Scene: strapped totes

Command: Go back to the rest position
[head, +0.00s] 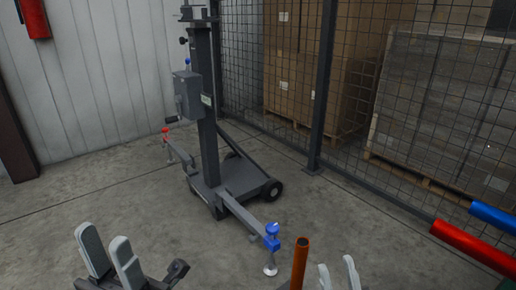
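My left gripper (101,237) is at the bottom left of the head view. Its two pale grey fingers point up and stand apart, with nothing between them. My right gripper (335,264) is at the bottom edge, right of centre. Only its finger ends show; they are apart, with no object visible between them. The rest of the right gripper is cut off by the frame. No totes or straps are in view.
A dark grey wheeled mast lift (208,130) stands ahead on the concrete floor, its legs spread. An upright orange-brown pipe (300,262) rises beside my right gripper. Red (470,246) and blue (493,216) tubes lie at right. Mesh fence (290,60) closes the back; floor at left is clear.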

